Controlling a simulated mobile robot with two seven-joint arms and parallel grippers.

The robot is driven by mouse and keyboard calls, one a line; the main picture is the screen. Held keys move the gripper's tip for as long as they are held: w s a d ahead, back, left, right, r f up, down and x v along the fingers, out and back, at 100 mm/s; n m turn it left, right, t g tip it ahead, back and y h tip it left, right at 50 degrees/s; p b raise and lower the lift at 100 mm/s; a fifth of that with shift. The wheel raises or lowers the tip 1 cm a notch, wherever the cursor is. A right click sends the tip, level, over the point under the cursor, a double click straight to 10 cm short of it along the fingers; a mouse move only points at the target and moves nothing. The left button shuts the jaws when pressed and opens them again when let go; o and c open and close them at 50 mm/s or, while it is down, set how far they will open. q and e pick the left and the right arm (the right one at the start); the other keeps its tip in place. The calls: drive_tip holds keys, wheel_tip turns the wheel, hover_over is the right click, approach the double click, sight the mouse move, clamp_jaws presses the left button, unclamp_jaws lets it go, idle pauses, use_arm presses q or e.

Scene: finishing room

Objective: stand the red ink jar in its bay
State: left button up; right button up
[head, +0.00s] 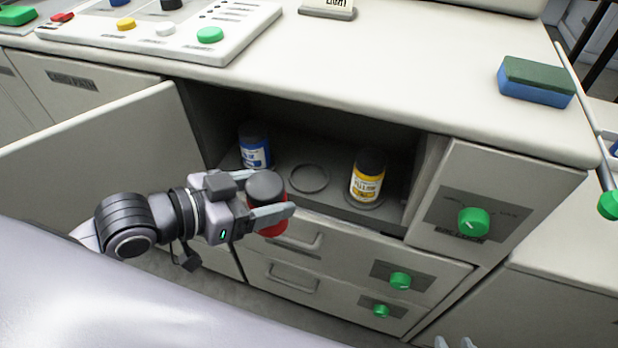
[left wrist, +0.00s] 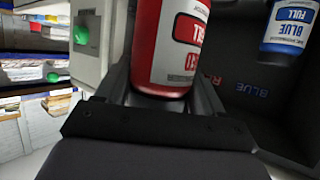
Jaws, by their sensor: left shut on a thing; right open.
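The red ink jar (head: 273,229) has a dark grey lid and is in my left gripper (head: 268,203), which is shut on its side. The jar is roughly upright, in front of the open cabinet's opening. In the left wrist view the red jar (left wrist: 172,45) shows its label upside down between the fingers. Inside the cabinet an empty ring (head: 309,179) lies between the blue jar (head: 254,150) and the yellow jar (head: 367,178). The left wrist view shows RED and BLUE lettering on the cabinet floor. My right gripper (head: 455,343) barely shows at the bottom edge, open.
The open cabinet door (head: 110,160) stands at left, behind my left arm. Drawers (head: 300,240) lie below the opening and a panel with a green knob (head: 474,222) is at its right. The worktop above holds a sponge (head: 537,82) and a button panel (head: 150,35).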

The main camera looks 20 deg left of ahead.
use_arm(q)
drive_tip(key=shift+s+d+r+m+g+h, duration=0.1)
drive_tip(key=shift+s+d+m+g+h, duration=0.1)
drive_tip(key=shift+s+m+g+h, duration=0.3)
drive_tip(key=shift+s+d+r+m+g+h, duration=0.1)
drive_tip(key=shift+s+d+m+g+h, duration=0.1)
drive_tip(key=shift+s+m+h, duration=0.35)
drive_tip(key=w, duration=1.9)
drive_tip(key=f, duration=0.6)
drive_tip(key=shift+w+d+f, duration=0.15)
drive_tip(key=shift+d+f, duration=0.15)
drive_tip(key=shift+w+f, duration=0.15)
drive_tip(key=shift+f, duration=0.1)
drive_tip(key=o, duration=1.3)
drive_tip(key=shift+f+y, duration=0.1)
drive_tip(key=shift+y, duration=0.15)
